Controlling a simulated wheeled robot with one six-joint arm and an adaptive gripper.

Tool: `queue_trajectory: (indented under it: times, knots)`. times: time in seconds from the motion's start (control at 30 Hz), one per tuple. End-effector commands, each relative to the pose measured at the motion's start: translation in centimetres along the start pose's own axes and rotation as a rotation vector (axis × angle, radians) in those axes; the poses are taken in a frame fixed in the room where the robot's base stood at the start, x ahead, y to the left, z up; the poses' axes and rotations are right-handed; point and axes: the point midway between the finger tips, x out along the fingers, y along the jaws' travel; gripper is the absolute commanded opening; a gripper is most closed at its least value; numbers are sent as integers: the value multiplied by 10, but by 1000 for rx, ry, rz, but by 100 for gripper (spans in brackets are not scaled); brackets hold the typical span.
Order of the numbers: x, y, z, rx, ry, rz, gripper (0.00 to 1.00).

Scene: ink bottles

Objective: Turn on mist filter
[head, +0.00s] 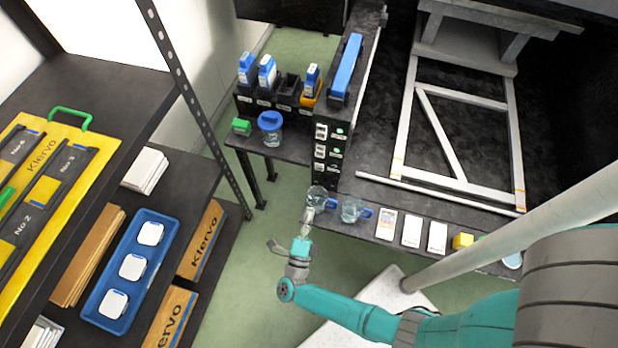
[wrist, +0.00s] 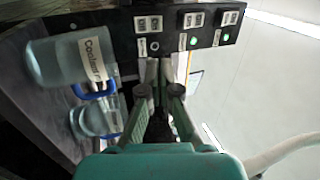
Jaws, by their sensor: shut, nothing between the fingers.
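A black panel with white switch labels and indicator lamps stands upright on the bench (head: 328,160); it also fills the top of the wrist view (wrist: 170,28). In the wrist view two lamps glow green (wrist: 193,41), and the leftmost lamp (wrist: 155,45) is unlit. The labels are too small to read, so I cannot tell which switch is the mist filter. My gripper (head: 308,214) is shut and empty, below the panel in the head view. In the wrist view its fingertips (wrist: 165,72) point at the panel near the unlit lamp; whether they touch is unclear.
Two clear jugs with blue handles stand beside the gripper: one with a label starting "Coolant" (wrist: 70,60), another (head: 353,211) to its right in the head view. White cards (head: 411,231) lie along the bench edge. Ink bottles (head: 267,72) stand in black holders behind.

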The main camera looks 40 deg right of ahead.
Motion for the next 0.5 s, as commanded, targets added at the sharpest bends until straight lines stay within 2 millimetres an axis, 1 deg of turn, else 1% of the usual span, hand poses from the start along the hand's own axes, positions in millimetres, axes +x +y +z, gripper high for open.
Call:
queue_trajectory:
  times: [0.03,0.13,0.5]
  knots:
    - [-1,1,5,9,18,4,0]
    - [-2,3,9,18,47,8,0]
    - [-3,4,10,24,65,11,0]
